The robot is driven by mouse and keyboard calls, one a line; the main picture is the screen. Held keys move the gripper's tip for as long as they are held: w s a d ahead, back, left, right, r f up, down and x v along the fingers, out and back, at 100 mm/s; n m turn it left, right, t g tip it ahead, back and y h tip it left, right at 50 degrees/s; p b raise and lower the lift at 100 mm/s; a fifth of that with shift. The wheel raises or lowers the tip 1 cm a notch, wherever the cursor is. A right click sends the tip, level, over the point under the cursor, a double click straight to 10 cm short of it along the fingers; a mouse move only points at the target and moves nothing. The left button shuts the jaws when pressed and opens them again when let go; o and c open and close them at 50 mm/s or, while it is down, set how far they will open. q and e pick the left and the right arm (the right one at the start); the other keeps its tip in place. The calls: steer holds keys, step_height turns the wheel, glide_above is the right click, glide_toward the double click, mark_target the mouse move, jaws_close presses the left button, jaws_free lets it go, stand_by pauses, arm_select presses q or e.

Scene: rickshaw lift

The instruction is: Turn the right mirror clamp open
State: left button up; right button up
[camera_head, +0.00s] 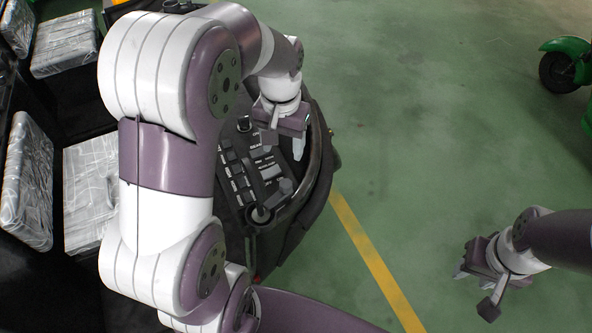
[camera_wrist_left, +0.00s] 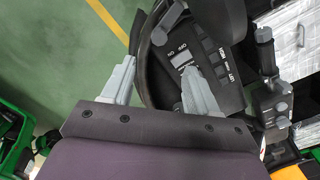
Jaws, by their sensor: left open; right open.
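I cannot make out the right mirror clamp for certain in either view. My left gripper (camera_head: 284,143) is open over the far right part of a dark console (camera_head: 232,172) with rows of labelled buttons. In the left wrist view, the open fingers of my left gripper (camera_wrist_left: 158,82) straddle part of the console's dark curved edge, with nothing clearly held. A grey jointed fitting (camera_wrist_left: 277,103) with a dark upright handle stands at the right there; I cannot tell whether it is the clamp. My right gripper (camera_head: 474,266) is open and empty above the green floor, away from the console.
Plastic-wrapped seats or boxes (camera_head: 64,44) lie at the left. My left arm hides much of the area between them and the console. A green vehicle (camera_head: 567,60) with a black wheel stands at the upper right. The green floor (camera_head: 430,130) with a yellow line is otherwise clear.

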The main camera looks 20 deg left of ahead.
mark_target(286, 183)
arm_select(q)
step_height(286, 183, down, 13)
steer(key=p, duration=0.2)
steer(key=shift+p, duration=0.3)
steer(key=shift+w+f, duration=0.15)
steer(key=shift+f, duration=0.2)
steer(key=c, duration=1)
